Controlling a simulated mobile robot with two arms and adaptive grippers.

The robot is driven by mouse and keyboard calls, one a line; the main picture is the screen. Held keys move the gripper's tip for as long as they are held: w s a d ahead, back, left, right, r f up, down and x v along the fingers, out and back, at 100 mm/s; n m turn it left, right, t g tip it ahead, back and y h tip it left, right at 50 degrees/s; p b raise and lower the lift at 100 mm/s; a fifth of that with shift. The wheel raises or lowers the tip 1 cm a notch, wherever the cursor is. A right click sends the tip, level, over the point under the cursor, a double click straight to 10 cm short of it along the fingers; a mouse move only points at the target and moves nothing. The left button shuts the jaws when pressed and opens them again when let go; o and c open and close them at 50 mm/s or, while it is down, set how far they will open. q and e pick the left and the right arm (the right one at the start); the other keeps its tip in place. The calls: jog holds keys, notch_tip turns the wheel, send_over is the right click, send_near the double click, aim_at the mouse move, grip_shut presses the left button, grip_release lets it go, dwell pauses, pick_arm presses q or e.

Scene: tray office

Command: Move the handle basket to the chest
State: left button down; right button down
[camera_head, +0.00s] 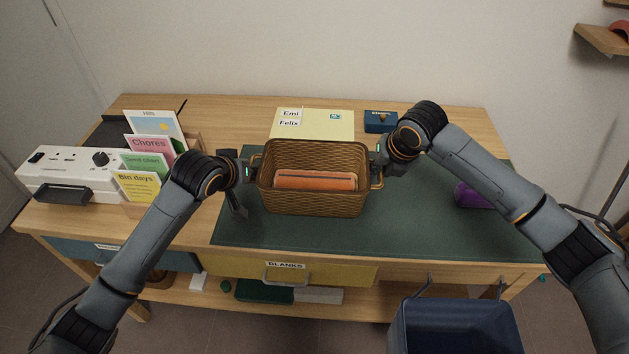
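A brown wicker basket (313,205) stands upright on the green desk mat, with a side handle at its left and right ends. An orange-red block-like item (315,181) lies inside it. My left gripper (246,184) is at the left handle, its fingers apart, with one dark finger hanging down beside the basket. I cannot tell whether it touches the handle. My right gripper (378,164) is at the right handle (377,178). Its fingers are mostly hidden by its own wrist, so its grip is unclear.
A green mat (420,225) covers the desk's middle and right, with bare room in front of the basket. A yellow folder (315,123) and blue box (380,121) lie behind. Cards (150,150) and a white device (70,172) stand left; a purple item (472,196) lies right. A bin (455,325) stands in front.

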pick_arm(q)
jog(key=shift+r, duration=0.1)
pick_arm(e)
jog(key=shift+r, duration=0.1)
